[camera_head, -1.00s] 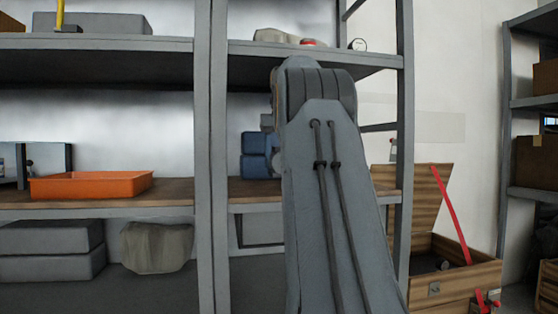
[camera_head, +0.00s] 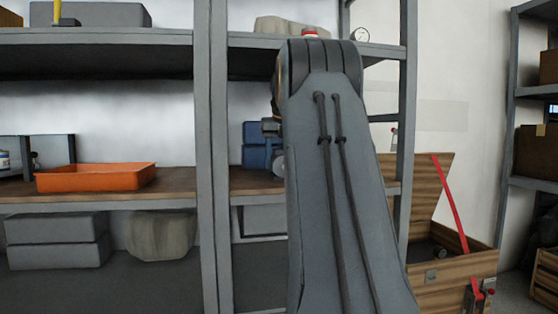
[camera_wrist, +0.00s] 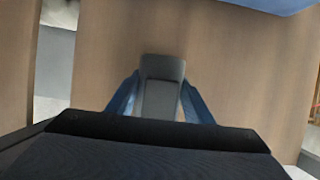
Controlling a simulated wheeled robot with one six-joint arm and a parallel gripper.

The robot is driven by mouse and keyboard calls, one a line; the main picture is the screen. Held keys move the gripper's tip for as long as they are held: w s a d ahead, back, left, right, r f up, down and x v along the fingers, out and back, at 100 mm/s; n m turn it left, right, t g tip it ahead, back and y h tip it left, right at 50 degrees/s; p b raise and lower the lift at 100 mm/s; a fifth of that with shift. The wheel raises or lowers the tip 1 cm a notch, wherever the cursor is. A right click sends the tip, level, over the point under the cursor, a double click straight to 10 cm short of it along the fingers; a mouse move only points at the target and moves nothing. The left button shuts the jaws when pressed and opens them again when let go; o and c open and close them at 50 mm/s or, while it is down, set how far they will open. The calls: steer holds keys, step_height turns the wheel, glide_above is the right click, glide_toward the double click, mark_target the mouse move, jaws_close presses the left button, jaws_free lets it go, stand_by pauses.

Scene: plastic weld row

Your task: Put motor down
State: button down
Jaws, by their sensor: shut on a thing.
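The motor (camera_wrist: 161,68) is a grey block with rounded edges, seen in the wrist view. My gripper (camera_wrist: 161,82) is shut on it, with one blue finger on each side. The motor is over the brown wooden shelf board (camera_wrist: 105,50); I cannot tell whether it touches the board. In the head view my arm hides most of the gripper. A small grey round part (camera_head: 278,163) shows at the arm's left edge, just above the middle shelf (camera_head: 238,188); it may be the motor or part of my gripper.
Blue bins (camera_head: 254,155) stand on the shelf just left of my arm. A grey upright post (camera_head: 207,150) separates this bay from the left one, where an orange tray (camera_head: 95,178) sits. An open wooden crate (camera_head: 455,270) stands at the right. An upper shelf (camera_head: 250,40) is above.

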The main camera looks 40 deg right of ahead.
mark_target(280, 151)
steer(key=c, duration=0.9)
jaws_free()
steer(key=shift+r, duration=0.35)
steer(key=v, duration=0.2)
steer(key=shift+s+a+r, duration=0.25)
steer(key=shift+s, duration=0.15)
steer(key=s+a, duration=0.1)
steer(key=s, duration=0.1)
steer(key=s+a, duration=0.2)
steer(key=s, duration=0.1)
steer(key=s+a+p, duration=0.1)
steer(key=s+a, duration=0.1)
steer(key=s, duration=0.1)
steer(key=shift+s, duration=0.2)
steer(key=shift+s+a, duration=0.5)
steer(key=shift+s, duration=0.2)
